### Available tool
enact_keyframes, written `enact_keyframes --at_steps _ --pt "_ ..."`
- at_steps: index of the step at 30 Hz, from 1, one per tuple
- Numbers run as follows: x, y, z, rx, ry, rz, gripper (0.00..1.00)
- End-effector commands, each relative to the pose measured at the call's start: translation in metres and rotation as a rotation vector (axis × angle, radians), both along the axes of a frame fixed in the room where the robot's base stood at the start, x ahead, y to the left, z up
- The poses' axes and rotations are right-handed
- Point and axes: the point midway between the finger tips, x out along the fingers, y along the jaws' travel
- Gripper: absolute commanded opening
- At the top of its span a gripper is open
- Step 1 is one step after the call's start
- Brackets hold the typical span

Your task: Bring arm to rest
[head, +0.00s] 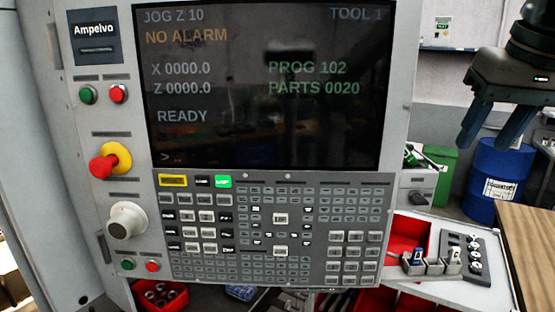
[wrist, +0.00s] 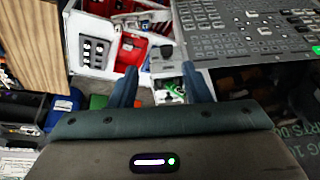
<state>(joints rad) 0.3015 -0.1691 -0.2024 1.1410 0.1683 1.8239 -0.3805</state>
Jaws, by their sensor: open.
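My gripper (head: 492,122) hangs at the upper right of the head view, to the right of the machine's control panel and apart from it. Its two blue-grey fingers are spread and nothing is between them. In the wrist view my gripper (wrist: 163,87) shows from behind, with the fingers apart and the white and red trays beyond them. The control panel (head: 255,225) fills the middle of the head view. Its screen (head: 265,130) reads NO ALARM, READY, PROG 102 and PARTS 0020. Part of the keypad (wrist: 235,35) shows at the upper right of the wrist view.
A blue drum (head: 495,165) and a green bin (head: 437,165) stand behind, below my gripper. A white tray unit (head: 465,291) with red bins and small parts sits lower right, beside a wooden surface (head: 530,235). A red emergency stop (head: 105,166) juts from the panel's left side.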

Motion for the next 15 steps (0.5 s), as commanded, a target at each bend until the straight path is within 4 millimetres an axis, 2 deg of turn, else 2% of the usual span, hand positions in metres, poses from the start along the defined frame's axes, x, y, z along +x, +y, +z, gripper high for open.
enact_keyframes --at_steps 5,8,15 --pt "0.009 0.013 -0.039 0.015 0.009 0.001 0.43" --pt "0.015 0.025 -0.071 0.023 0.015 0.001 0.43" --pt "0.017 0.061 -0.169 0.023 0.033 0.004 0.43"
